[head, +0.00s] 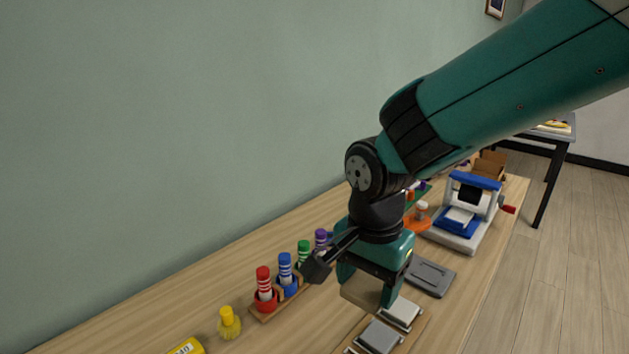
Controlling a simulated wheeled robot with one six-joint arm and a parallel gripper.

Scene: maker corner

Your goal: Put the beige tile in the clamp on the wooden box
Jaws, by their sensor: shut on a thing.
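My gripper (372,284) points down above the front of the workbench and is shut on the beige tile (362,292). Part of the tile shows between the fingers, just above a wooden tray; I cannot tell whether it touches anything below. A brown wooden box (490,164) stands at the far end of the bench, mostly hidden behind a blue and white press. I cannot make out a clamp on it.
A light tile (401,313) and a grey tile (379,337) lie below my gripper. A dark grey plate (430,276) and the press (466,212) stand beyond. Markers in a rack (287,272), a yellow brush (229,322) and a yellow item (187,347) are to the left.

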